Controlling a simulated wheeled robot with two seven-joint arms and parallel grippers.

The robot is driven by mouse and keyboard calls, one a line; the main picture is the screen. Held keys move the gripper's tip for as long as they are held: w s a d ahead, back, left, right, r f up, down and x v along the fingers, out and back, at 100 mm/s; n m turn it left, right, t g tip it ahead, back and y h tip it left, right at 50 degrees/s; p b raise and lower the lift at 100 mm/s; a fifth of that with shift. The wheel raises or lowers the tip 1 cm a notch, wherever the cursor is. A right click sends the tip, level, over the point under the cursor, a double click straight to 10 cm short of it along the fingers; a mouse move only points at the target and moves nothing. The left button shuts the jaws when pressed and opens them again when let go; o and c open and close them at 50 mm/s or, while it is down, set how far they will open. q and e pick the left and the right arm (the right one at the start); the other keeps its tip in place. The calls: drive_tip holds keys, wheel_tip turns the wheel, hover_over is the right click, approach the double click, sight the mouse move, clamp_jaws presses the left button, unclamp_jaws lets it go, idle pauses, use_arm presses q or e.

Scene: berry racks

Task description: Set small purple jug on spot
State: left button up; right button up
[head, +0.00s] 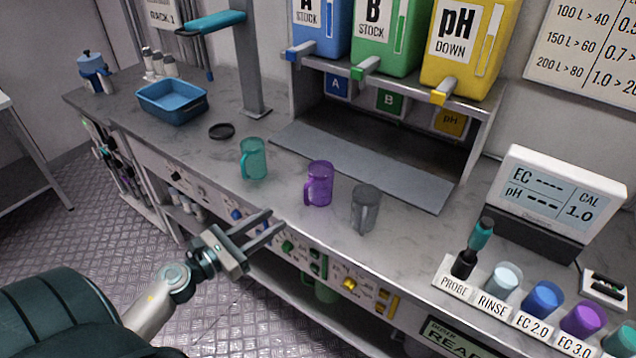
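The small purple jug (319,183) stands upright on the grey counter, between a teal jug (253,159) on its left and a grey jug (364,208) on its right. Its handle faces left and toward the front. My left gripper (278,221) is in front of the counter edge, below and left of the purple jug. Its two fingers are apart with nothing between them, and it does not touch the jug. A dark round disc (222,131) lies on the counter behind the teal jug; I cannot tell whether it is the spot. My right gripper is not in view.
A grey mat (360,165) lies behind the jugs, under a shelf of blue, green and yellow containers (470,50). A blue tray (172,102) and a post (250,70) stand left. The probe (464,263), several cups and a meter (556,200) crowd the right.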

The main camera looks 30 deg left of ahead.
sight(305, 198)
use_arm(q)
drive_tip(key=shift+p+x, duration=0.85)
drive_tip(key=shift+x, duration=1.8)
drive_tip(key=shift+w+d+r+p, duration=0.1)
drive_tip(key=shift+w+r+p, duration=0.15)
drive_tip(key=shift+w+p, duration=0.35)
drive_tip(key=p+x, duration=0.1)
drive_tip(key=x, duration=0.2)
drive_tip(key=shift+w+d+f+p, duration=0.1)
drive_tip(key=shift+w+f+p, duration=0.05)
drive_tip(key=shift+w+p, duration=0.3)
clamp_jaws()
